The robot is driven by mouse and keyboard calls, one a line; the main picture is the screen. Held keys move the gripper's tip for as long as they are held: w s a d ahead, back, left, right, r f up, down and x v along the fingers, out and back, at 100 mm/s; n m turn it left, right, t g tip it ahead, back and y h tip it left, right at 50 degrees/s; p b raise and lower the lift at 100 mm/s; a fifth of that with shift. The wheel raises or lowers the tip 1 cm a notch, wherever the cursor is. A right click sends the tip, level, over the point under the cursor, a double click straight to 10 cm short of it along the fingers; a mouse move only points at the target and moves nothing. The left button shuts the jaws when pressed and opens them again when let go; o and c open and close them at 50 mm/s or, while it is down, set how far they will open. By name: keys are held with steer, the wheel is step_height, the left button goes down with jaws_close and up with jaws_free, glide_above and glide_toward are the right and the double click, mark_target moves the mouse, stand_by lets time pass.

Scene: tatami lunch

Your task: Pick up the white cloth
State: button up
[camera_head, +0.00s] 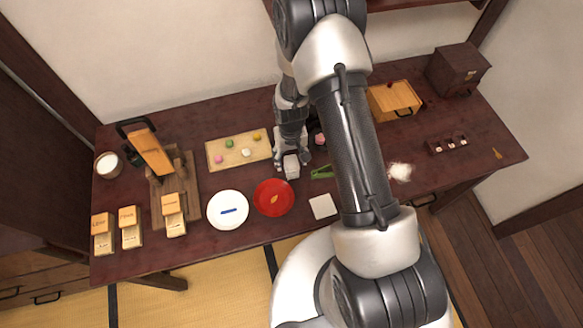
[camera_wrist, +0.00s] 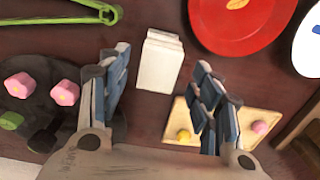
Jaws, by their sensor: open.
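A small white block-like piece (camera_wrist: 160,62) with a fold or step near one end lies on the dark table, between and beyond my gripper's (camera_wrist: 161,90) fingertips in the wrist view. It may be the folded white cloth. In the head view this white piece (camera_head: 291,168) is just below my gripper (camera_head: 290,152), left of the green tongs. My gripper is open, and nothing is held; I cannot tell whether its tips touch the piece. A flat white square (camera_head: 322,206) lies near the table's front edge and also looks cloth-like. I cannot tell for certain which is the cloth.
A red plate (camera_head: 273,198) and white plate (camera_head: 228,210) are close on the left. Green tongs (camera_wrist: 75,10) and a dark dish (camera_wrist: 40,85) with pink sweets are opposite. A tray (camera_head: 215,152) of sweets is behind. A white tuft (camera_head: 400,172) lies right, amid clear tabletop.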

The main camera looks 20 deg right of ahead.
mark_target(291, 161)
step_height(291, 161, down, 5)
steer(key=shift+s+d+r+b, duration=0.1)
steer(key=shift+s+r+b, duration=0.1)
steer(key=shift+b, duration=0.5)
steer(key=shift+c, duration=0.5)
steer(key=c, duration=1.1)
steer(key=shift+o, duration=0.2)
steer(key=shift+r, duration=0.15)
step_height(291, 161, up, 20)
steer(key=p, duration=0.5)
